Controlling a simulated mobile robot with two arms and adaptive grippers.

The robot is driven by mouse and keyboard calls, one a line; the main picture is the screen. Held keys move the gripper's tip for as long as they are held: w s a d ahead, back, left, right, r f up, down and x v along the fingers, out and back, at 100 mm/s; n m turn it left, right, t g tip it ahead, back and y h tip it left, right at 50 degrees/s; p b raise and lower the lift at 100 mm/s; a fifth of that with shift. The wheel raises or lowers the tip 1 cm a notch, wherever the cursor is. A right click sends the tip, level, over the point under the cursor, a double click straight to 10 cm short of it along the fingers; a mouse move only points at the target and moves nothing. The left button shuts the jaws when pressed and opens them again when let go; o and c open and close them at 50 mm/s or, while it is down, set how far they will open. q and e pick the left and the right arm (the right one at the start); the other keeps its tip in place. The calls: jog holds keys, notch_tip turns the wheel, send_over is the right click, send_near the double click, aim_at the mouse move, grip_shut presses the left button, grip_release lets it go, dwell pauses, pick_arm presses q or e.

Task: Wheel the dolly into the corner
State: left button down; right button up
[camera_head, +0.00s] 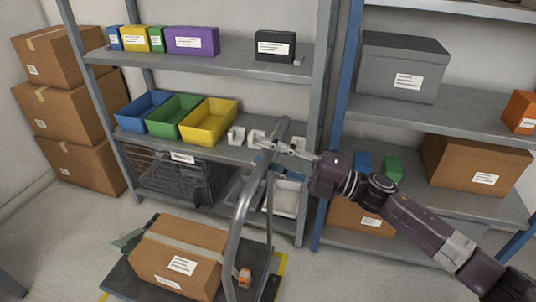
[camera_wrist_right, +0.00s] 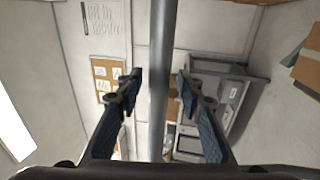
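The dolly has a dark flat platform (camera_head: 130,284) in the lower left of the head view and a tall grey tubular handle (camera_head: 241,215). A taped cardboard box (camera_head: 178,258) with white labels rides on the platform. My right gripper (camera_head: 276,148) is at the top of the handle. In the right wrist view the grey handle bar (camera_wrist_right: 162,80) runs upright between the two fingers of this gripper (camera_wrist_right: 158,86). The fingers are spread, one on each side, with a visible gap at least on the left. My left gripper is not in view.
A grey shelf rack (camera_head: 220,63) with bins and boxes stands behind the dolly; a second rack (camera_head: 465,122) is at right. Stacked cartons (camera_head: 65,110) stand at the left wall. Yellow floor tape (camera_head: 281,262) shows beside the dolly. Bare floor (camera_head: 50,235) lies to the left.

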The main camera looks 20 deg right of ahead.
grip_shut()
jog(key=shift+w+a, duration=0.1)
dwell(0.4)
